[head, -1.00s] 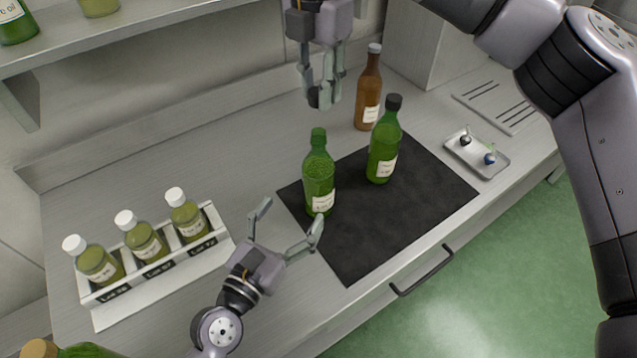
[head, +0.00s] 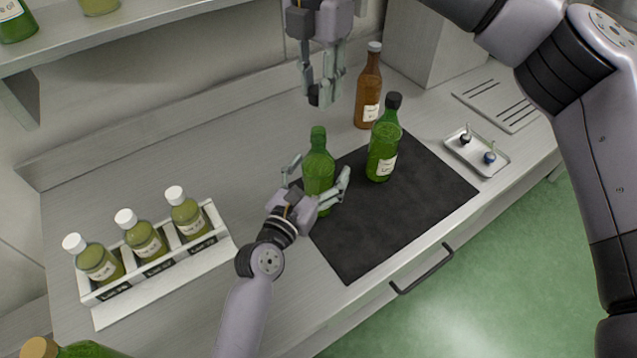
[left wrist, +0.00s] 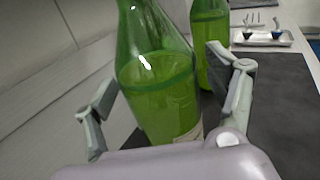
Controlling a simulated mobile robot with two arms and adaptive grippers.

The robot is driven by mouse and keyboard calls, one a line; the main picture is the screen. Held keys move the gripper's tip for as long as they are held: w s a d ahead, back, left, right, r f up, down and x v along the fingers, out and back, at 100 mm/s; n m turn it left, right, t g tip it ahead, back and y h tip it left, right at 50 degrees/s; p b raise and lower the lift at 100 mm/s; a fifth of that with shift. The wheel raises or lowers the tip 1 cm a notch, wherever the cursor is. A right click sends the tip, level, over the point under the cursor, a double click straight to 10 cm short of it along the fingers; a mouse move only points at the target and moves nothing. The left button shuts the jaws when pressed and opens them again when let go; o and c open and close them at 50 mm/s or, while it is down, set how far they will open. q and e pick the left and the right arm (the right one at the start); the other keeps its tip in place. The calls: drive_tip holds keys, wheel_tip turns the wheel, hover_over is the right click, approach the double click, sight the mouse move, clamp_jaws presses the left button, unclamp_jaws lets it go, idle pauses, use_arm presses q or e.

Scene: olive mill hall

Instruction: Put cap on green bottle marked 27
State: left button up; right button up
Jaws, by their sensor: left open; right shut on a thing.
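A green bottle (head: 319,165) with an open-looking green neck stands upright at the left of the black mat. My left gripper (head: 318,178) is open, with one finger on each side of this bottle's body; the bottle also fills the middle of the left wrist view (left wrist: 155,75). Its label is mostly hidden and I cannot read a number. My right gripper (head: 322,92) points down above and behind the bottle, shut on a small dark thing (head: 313,97), which looks like a cap. A second green bottle (head: 384,145) with a black cap stands upright on the mat to the right.
A brown bottle (head: 368,90) stands behind the mat (head: 400,220). A small metal tray (head: 465,157) with two stoppers lies at right, near a slotted plate (head: 497,105). A white rack (head: 160,285) with white-capped bottles stands at left. A shelf (head: 150,30) overhangs the back left.

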sight(319, 130)
use_arm(q)
drive_tip(key=c, duration=1.8)
use_arm(e)
drive_tip(key=shift+f, duration=2.5)
drive_tip(key=shift+f, duration=0.9)
drive_tip(key=shift+f, duration=0.55)
use_arm(q)
clamp_jaws()
